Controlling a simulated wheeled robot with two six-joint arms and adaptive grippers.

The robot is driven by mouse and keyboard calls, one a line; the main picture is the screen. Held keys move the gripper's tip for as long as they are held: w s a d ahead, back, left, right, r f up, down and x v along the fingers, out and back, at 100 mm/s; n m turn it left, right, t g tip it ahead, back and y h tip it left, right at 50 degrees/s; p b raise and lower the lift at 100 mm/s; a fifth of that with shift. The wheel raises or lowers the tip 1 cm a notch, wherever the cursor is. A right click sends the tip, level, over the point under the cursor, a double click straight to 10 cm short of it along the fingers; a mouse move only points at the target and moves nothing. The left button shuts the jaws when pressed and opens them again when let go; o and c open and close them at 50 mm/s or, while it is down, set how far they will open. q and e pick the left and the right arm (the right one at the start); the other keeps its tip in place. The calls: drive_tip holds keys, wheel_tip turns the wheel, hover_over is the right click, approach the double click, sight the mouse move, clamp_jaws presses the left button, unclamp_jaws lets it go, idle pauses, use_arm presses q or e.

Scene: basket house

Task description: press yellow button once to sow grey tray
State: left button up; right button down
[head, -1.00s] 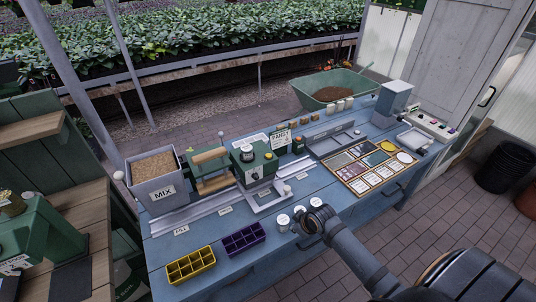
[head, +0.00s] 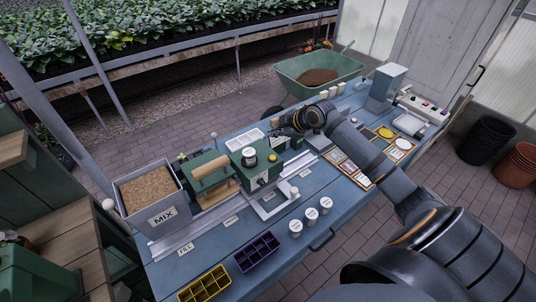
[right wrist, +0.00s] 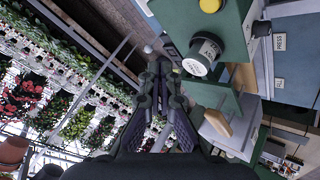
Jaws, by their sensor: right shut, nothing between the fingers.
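A yellow button (head: 272,158) sits on top of the green machine (head: 262,171), beside a white-labelled jar (head: 249,155). The button also shows at the top edge of the right wrist view (right wrist: 210,4). My right gripper (head: 278,121) is shut and empty, above and behind the machine, apart from the button. Its closed fingers show in the right wrist view (right wrist: 160,78). A pale grey tray (head: 244,141) lies behind the machine, partly hidden; I cannot tell if it is the task's grey tray. My left gripper is not in view.
A MIX bin (head: 149,198) stands at the left. A yellow tray (head: 206,285), a purple tray (head: 257,252) and white-topped pots (head: 311,216) line the front. A wheelbarrow (head: 318,68) stands behind the blue bench. My right arm covers part of the bench's right side.

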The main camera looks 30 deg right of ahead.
drive_tip(key=b, duration=0.7)
hover_over(274, 158)
wheel_tip(274, 158, down, 8)
drive_tip(key=shift+r, duration=0.1)
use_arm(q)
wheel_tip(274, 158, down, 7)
use_arm(e)
drive_tip(key=shift+f, duration=0.45)
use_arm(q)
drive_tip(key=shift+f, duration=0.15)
use_arm(e)
drive_tip(key=shift+f, duration=0.1)
idle(0.3)
use_arm(q)
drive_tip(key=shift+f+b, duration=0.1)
drive_tip(key=shift+b, duration=0.2)
use_arm(e)
drive_tip(key=shift+f, duration=0.3)
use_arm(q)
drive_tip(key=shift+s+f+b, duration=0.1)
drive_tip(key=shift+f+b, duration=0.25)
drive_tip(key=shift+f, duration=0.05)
use_arm(e)
drive_tip(key=shift+f, duration=0.6)
drive_tip(key=shift+s, duration=0.1)
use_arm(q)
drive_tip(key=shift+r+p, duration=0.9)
use_arm(e)
drive_tip(key=shift+r, duration=1)
